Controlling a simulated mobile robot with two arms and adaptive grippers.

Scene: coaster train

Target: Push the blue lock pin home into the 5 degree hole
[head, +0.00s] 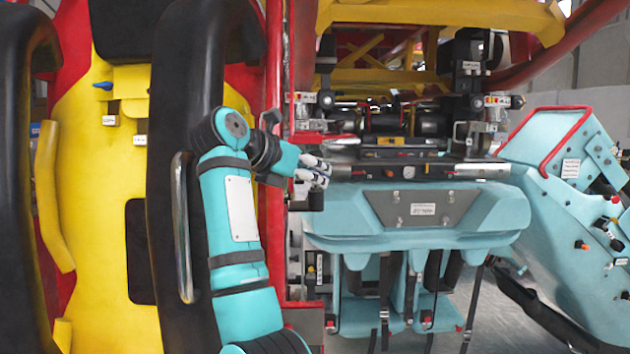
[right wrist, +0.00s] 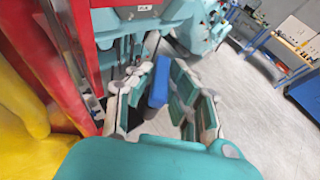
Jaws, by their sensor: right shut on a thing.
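My right gripper (head: 318,172) reaches to the left end of the dark bar above the teal seat unit. In the right wrist view its padded fingers (right wrist: 158,98) are closed around a blue piece, the blue lock pin (right wrist: 157,84). The pin's top stands up between the fingers; its lower part and tip are hidden. In the head view the gripper covers the pin. I cannot tell how far the pin sits in a hole, and no 5 degree mark is legible. My left gripper is out of view.
The dark bar with small labels (head: 420,171) runs right from the gripper. Red frame posts (head: 276,60) and a yellow panel (head: 85,200) stand to the left. A teal unit with a red rail (head: 560,165) is at the right. Grey floor shows in the wrist view (right wrist: 260,130).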

